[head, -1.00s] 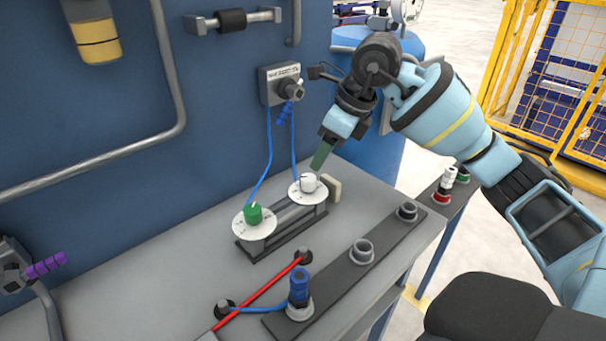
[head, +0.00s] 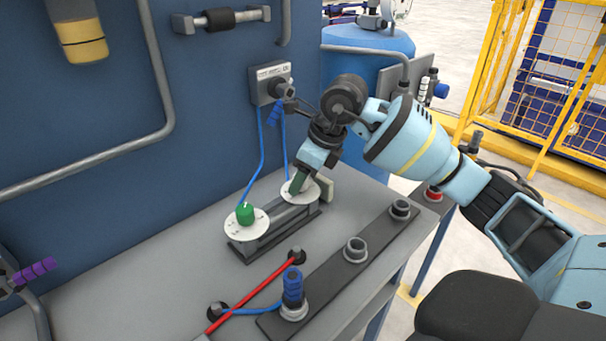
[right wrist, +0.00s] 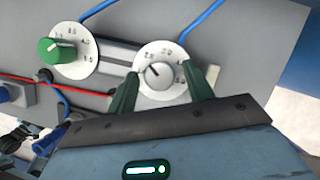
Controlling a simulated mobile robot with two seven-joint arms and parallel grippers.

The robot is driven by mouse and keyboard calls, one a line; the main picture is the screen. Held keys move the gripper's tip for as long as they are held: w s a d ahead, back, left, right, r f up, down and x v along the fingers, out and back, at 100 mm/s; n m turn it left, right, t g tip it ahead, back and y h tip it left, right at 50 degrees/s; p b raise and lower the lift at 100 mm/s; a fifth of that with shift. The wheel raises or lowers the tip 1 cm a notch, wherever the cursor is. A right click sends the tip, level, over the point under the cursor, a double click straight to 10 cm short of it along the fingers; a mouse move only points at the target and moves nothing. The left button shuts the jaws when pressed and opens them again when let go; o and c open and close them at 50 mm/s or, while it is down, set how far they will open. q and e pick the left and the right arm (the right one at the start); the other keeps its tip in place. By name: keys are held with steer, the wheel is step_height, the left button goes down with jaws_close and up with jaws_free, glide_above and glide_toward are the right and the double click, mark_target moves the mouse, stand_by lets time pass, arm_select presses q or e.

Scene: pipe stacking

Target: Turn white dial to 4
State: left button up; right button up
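The white dial (right wrist: 159,75) shows in the right wrist view, a white knob on a round white numbered plate. In the head view the gripper covers its knob and part of its plate (head: 312,190) shows. My right gripper (right wrist: 166,84) has its two green fingers apart, one on each side of the white knob, with a gap visible to the knob. In the head view the right gripper (head: 297,186) reaches down over the dial. The pointer's exact number is too small to read. My left gripper is not in view.
A green dial (head: 245,213) sits left of the white one on the same dark rail. Blue cables run up to a grey wall box (head: 270,83).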

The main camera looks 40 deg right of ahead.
steer(key=c, duration=0.9)
steer(key=shift+c, duration=0.2)
